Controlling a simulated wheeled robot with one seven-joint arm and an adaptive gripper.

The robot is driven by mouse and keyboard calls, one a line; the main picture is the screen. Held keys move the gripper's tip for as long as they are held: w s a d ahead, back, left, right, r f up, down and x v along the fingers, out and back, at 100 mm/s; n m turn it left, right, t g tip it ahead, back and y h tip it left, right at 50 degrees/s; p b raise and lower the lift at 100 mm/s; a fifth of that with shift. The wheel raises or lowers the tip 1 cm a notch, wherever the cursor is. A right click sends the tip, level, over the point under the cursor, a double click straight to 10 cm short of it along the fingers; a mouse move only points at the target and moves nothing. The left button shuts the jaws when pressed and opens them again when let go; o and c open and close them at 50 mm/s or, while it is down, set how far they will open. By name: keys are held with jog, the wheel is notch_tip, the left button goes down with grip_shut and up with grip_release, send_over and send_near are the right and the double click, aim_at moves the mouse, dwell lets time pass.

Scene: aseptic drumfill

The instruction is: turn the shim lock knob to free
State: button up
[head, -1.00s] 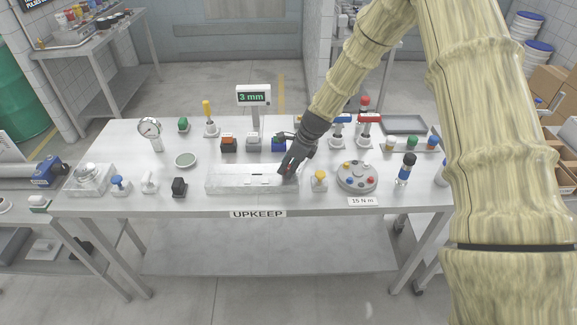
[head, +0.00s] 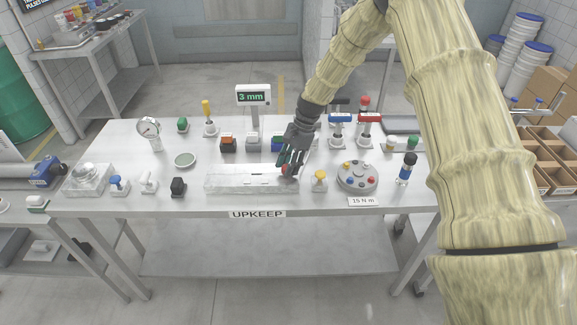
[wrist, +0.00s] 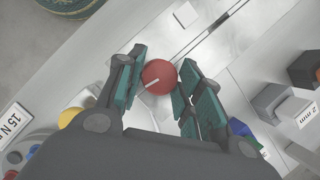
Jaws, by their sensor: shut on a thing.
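The shim lock knob is a round red knob (wrist: 158,77) with a white pointer line, at the right end of a long pale metal block (head: 235,179) on the bench. It shows as a small red spot in the head view (head: 289,170). My gripper (wrist: 160,74) points down with its teal-padded fingers on either side of the knob, shut on it. In the wrist view the white line points toward the lower left. In the head view my gripper (head: 290,166) hides most of the knob. A display (head: 253,96) behind the block reads "3 mm".
Right of the block stand a yellow-topped knob (head: 320,176) and a round grey disc (head: 357,177) with coloured buttons. A black-topped piece (head: 178,186) stands to the left. Orange and blue blocks sit behind. The bench front edge carries an "UPKEEP" label (head: 257,214).

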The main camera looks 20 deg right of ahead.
jog(key=shift+w+n+g, duration=0.1)
jog(key=shift+n+g, duration=0.3)
jog(key=shift+n, duration=0.7)
jog(key=o, duration=1)
jog(key=v, duration=1.2)
jog(key=shift+a, duration=0.15)
